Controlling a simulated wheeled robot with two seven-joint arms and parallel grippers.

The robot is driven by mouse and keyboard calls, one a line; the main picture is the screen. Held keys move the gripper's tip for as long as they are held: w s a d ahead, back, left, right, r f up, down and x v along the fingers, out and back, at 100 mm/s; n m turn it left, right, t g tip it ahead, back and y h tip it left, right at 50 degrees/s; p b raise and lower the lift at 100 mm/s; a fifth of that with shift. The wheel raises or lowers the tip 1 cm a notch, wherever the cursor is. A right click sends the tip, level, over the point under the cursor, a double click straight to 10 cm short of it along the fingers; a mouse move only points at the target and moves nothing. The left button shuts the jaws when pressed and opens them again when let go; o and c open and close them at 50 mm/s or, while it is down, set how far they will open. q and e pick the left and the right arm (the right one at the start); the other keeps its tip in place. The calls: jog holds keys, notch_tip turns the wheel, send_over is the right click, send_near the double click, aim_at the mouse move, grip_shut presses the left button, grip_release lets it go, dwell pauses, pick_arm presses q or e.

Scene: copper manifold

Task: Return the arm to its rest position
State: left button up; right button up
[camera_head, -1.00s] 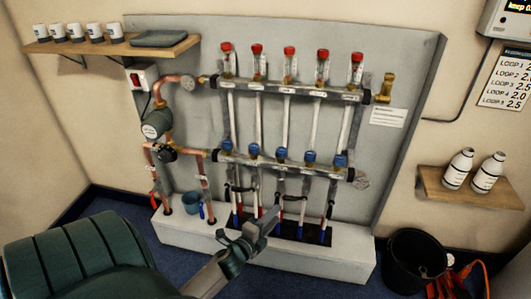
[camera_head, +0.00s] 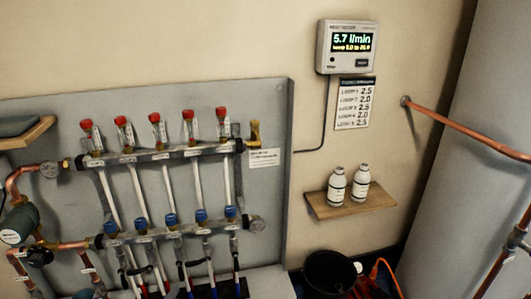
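The copper manifold's upper bar (camera_head: 165,154) runs across a grey panel (camera_head: 268,110) on the left side of the head view. It carries several flow gauges with red caps, all upright. The lower bar (camera_head: 187,231) carries several blue caps. White pipes link the two bars. A brass valve (camera_head: 255,133) is at the upper bar's right end. A dark green pump (camera_head: 18,224) with copper pipes is at the left edge. Neither of my grippers nor my arms show, so their states cannot be seen.
A wall display (camera_head: 347,47) reads 5.7 l/min, with a loop chart (camera_head: 354,103) below it. A wooden shelf (camera_head: 340,206) holds two white bottles (camera_head: 360,184). A black bucket (camera_head: 327,273) and an orange cord (camera_head: 388,272) are on the floor. A copper pipe (camera_head: 462,131) juts across the right.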

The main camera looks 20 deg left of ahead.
jog(key=shift+s, duration=0.1)
